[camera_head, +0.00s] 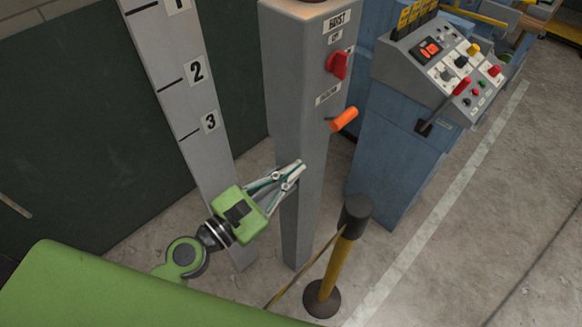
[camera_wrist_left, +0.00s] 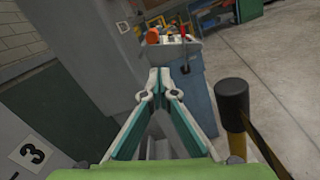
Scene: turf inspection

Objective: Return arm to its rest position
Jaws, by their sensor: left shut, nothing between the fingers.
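My left gripper (camera_head: 297,168) is green with teal and pale fingers. It is shut and empty in front of the grey hoist post (camera_head: 300,110), at the post's lower part. I cannot tell whether it touches the post. The post carries a red knob (camera_head: 338,65) and an orange lever (camera_head: 344,119), both above the gripper and to its right. In the left wrist view the fingers (camera_wrist_left: 160,76) meet at their tips with nothing between them. My right gripper does not show.
A yellow barrier post (camera_head: 340,262) with a black top and a belt stands close on the right. A blue cabinet with a control panel (camera_head: 455,75) is behind it. A grey numbered board (camera_head: 183,90) stands left of the hoist post. Open floor (camera_head: 480,230) lies to the right.

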